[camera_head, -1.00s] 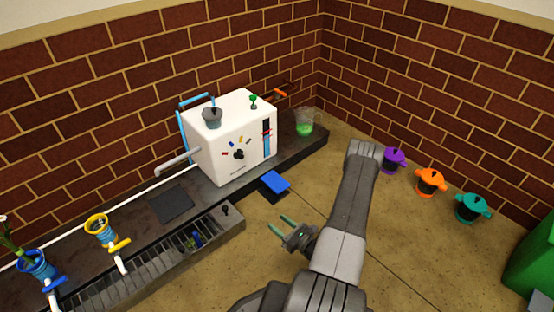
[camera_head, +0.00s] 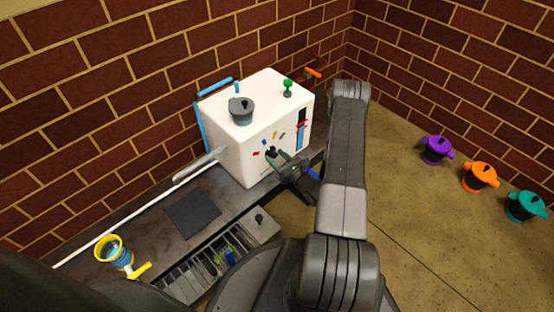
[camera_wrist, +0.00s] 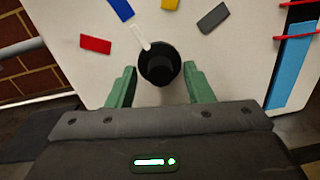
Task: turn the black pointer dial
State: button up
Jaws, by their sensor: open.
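The black pointer dial (camera_wrist: 160,64) is on the front face of a white box-shaped machine (camera_head: 236,140). My gripper (camera_wrist: 161,88) is open, with one green finger on each side of the dial's lower part. I cannot tell whether the fingers touch it. In the head view my gripper (camera_head: 276,157) partly covers the dial.
A grey pot (camera_head: 241,112) and a green knob (camera_head: 288,88) are on top of the machine. A dark slotted tray (camera_head: 250,240) and a yellow ring holder (camera_head: 112,252) are in front. Purple (camera_head: 436,150), orange (camera_head: 480,177) and teal (camera_head: 525,207) pots stand right on open floor.

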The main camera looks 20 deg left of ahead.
jog(key=shift+a, duration=0.1)
jog(key=c, duration=1)
jog(key=shift+f+n+b, duration=0.1)
jog(key=shift+n+b, duration=0.2)
jog(key=shift+b, duration=0.05)
jog(key=shift+n+b, duration=0.7)
jog(key=shift+n, duration=2.9)
